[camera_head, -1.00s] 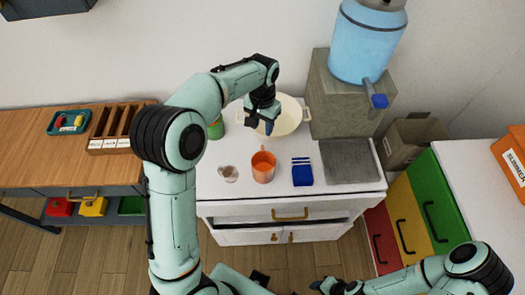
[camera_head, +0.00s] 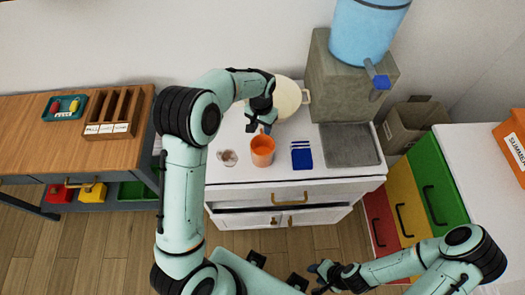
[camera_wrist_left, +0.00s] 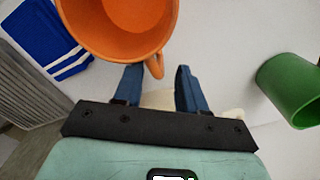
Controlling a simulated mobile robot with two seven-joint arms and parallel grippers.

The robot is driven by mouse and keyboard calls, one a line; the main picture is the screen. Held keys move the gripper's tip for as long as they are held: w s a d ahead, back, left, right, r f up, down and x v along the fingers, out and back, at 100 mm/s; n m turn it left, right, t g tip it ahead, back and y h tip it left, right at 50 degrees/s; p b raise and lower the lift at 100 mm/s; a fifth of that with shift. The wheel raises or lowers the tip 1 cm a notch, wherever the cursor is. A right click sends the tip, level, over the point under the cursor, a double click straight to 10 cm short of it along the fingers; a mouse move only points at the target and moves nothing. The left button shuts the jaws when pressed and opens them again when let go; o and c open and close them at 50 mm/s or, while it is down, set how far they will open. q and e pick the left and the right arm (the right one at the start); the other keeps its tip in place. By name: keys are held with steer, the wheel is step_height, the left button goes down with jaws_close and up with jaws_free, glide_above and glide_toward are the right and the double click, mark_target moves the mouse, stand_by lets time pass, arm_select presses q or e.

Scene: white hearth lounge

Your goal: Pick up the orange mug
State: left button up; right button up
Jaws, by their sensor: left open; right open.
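The orange mug (camera_head: 262,152) stands upright on the white cabinet top, its open mouth facing up. In the left wrist view the orange mug (camera_wrist_left: 122,30) fills the top, with its handle pointing toward my gripper. My left gripper (camera_head: 260,128) is open just behind the mug, on the handle side. In the wrist view its two blue fingers (camera_wrist_left: 158,75) are spread, with the handle showing between their tips; I cannot tell whether they touch it. My right gripper (camera_head: 318,272) is open and low at the front, away from the mug.
A green cup (camera_wrist_left: 290,88) shows in the wrist view. A water dispenser (camera_head: 345,75) stands at the back right.

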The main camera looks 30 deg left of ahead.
arm_select(q)
steer(key=shift+f, duration=0.95)
jaws_close()
steer(key=shift+r, duration=0.15)
